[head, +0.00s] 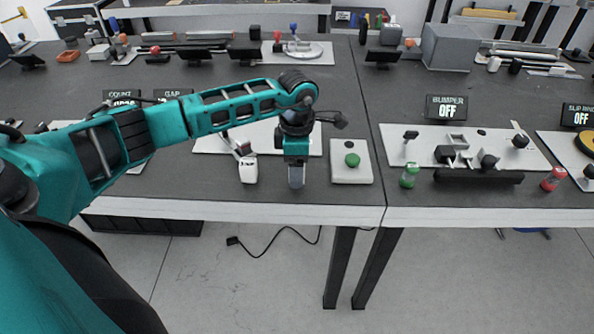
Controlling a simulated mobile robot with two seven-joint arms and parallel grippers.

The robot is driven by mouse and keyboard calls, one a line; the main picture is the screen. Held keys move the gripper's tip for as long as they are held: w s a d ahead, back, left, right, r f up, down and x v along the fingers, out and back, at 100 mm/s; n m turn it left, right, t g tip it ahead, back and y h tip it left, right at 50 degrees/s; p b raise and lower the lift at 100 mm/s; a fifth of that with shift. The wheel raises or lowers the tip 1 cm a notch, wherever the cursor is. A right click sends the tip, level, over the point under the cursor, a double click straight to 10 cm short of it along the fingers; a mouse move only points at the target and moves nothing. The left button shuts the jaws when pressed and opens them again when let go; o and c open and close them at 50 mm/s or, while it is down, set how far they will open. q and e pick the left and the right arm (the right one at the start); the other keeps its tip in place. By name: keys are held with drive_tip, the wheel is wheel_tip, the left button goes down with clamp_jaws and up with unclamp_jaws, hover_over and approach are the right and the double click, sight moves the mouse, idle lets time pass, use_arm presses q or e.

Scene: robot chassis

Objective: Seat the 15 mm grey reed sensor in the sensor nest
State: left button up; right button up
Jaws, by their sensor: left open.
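My left arm reaches in from the left over the dark bench. Its gripper (296,184) points down near the bench's front edge, left of a white box with a green button. The gripper is open; its finger gap is hardly visible from here. A white plate (215,143) lies under and behind my arm, partly covered by it. I cannot make out the grey reed sensor or the sensor nest; they are too small or hidden by my arm. My right gripper is not in view.
A white block (248,170) stands left of the gripper. The green-button box (351,162) stands close on its right. Count and gap displays (122,98) are behind my arm. The front strip is mostly clear.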

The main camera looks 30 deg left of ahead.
use_arm(q)
drive_tip(key=c, duration=1.1)
drive_tip(key=shift+o, duration=0.2)
drive_tip(key=shift+r, duration=0.1)
